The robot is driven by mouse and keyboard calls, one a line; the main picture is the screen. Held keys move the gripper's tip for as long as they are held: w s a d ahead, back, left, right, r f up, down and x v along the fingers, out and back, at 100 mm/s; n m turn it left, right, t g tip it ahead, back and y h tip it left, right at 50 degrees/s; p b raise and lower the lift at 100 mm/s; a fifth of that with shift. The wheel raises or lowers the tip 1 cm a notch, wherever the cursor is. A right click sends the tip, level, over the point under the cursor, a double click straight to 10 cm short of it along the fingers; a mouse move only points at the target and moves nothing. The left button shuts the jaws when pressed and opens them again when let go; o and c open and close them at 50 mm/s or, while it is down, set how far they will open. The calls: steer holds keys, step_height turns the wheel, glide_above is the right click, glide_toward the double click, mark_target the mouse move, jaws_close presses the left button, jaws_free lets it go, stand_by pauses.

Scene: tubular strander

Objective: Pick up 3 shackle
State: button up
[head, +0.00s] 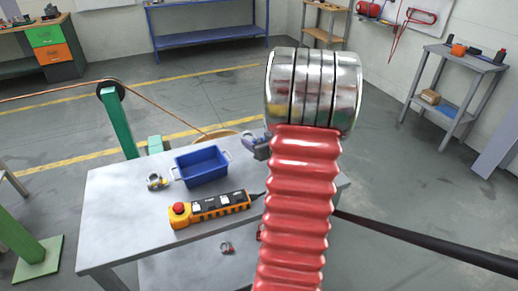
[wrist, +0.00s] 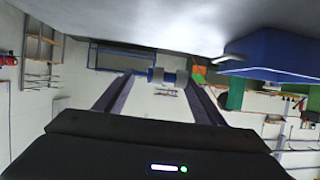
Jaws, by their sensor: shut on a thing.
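In the head view, a grey shackle with a yellow part (head: 156,182) lies on the grey table, left of a blue bin (head: 203,166). A small shackle with a red part (head: 227,248) lies on the lower shelf. My gripper is mostly hidden behind my red arm there. In the wrist view, my gripper (wrist: 168,77) is shut on a small grey and blue shackle, seen small between the dark fingers. A grey-blue piece (head: 257,146) shows beside the arm at the table's far side, likely this shackle. The blue bin also shows close by in the wrist view (wrist: 272,55).
An orange control pendant (head: 210,208) with a red button lies on the grey table (head: 115,215). A green post (head: 118,125) with a pulley and wire stands behind. A dark bar (head: 430,243) runs at the right. The floor behind is open.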

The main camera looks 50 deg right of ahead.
steer(key=shift+r, duration=1.35)
